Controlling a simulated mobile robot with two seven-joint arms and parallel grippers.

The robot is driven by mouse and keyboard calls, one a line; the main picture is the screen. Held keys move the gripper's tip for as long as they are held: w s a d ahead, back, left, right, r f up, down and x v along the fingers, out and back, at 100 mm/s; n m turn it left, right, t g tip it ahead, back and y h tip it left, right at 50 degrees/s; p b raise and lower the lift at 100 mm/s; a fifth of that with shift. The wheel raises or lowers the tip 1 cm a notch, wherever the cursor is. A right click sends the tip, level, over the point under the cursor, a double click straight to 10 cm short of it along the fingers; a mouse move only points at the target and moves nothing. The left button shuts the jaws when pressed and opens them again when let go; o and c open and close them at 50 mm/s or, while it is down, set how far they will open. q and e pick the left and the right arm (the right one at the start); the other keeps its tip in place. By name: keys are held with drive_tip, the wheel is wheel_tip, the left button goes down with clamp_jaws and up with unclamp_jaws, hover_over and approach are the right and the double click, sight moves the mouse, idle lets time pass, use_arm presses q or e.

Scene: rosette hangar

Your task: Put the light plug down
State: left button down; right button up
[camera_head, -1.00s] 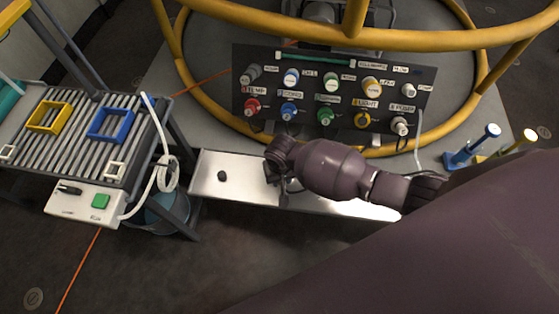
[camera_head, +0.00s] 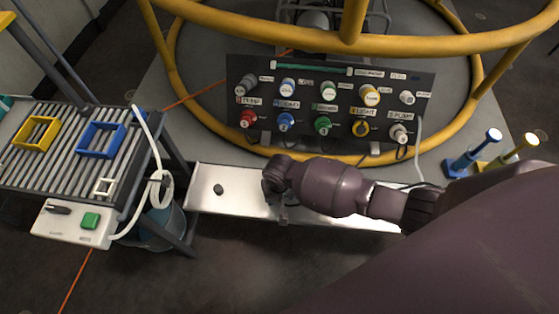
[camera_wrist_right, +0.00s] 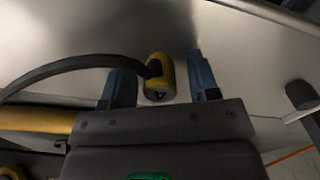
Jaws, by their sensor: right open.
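The light plug is a short yellow cylinder (camera_wrist_right: 159,80) marked 4, with a dark cable running off to the left in the right wrist view. It lies at or just above the pale metal tray surface; I cannot tell whether it touches. My right gripper (camera_wrist_right: 160,72) is open, with one blue finger on each side of the plug and a gap visible beside it. In the head view my right gripper (camera_head: 283,208) is over the tray (camera_head: 240,180), and my own arm hides the plug. My left gripper is not in view.
Behind the tray stands a dark panel (camera_head: 300,103) with several coloured plugs and labels, under a yellow tubular frame (camera_head: 350,48). A small dark knob (camera_head: 218,188) sits on the tray's left part. A slatted table (camera_head: 60,165) with blue and yellow frames stands at left.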

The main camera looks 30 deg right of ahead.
drive_tip(key=shift+r, duration=0.35)
drive_tip(key=r, duration=0.1)
drive_tip(key=r+p, duration=0.1)
drive_tip(key=r, duration=0.1)
drive_tip(key=r+p, duration=0.1)
drive_tip(key=shift+w+r, duration=0.3)
drive_tip(key=shift+r, duration=0.05)
wheel_tip(320, 180, up, 6)
drive_tip(key=p, duration=0.3)
drive_tip(key=shift+s+f, duration=0.1)
drive_tip(key=shift+s, duration=0.05)
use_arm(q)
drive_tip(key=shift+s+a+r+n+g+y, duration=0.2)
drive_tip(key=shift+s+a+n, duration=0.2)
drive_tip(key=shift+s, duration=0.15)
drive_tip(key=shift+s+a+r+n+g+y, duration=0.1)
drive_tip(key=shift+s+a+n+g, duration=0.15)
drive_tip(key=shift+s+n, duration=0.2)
use_arm(e)
drive_tip(key=shift+s+r, duration=0.2)
drive_tip(key=shift+r, duration=0.3)
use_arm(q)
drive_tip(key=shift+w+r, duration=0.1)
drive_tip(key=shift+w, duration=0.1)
